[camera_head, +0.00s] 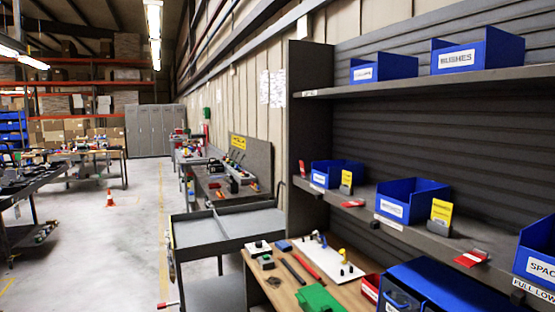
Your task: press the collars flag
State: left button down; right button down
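A blue bin (384,67) stands on the upper shelf at the left; its white label seems to read COLLARS, but the print is too small to be sure. I see no flag beside it. On the middle shelf, a small red flag (302,169) stands upright at the left end. Another red flag (354,203) lies flat at the shelf's front edge, and a third red flag (471,258) lies flat further right. I cannot tell which flag belongs to the collars. Neither of my grippers is in view.
The middle shelf (415,236) holds blue bins (413,200) and yellow cards (441,212). Below, a wooden bench (270,292) carries tools and a green block (319,299). A grey cart (200,231) stands left of it.

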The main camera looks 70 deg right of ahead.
aim_at(303, 172)
jog(key=z, duration=0.15)
jog(key=i, duration=2.5)
jog(key=z, duration=1.3)
jog(key=i, duration=0.9)
jog(key=z, duration=1.5)
jog(key=i, duration=0.4)
jog(key=z, duration=0.25)
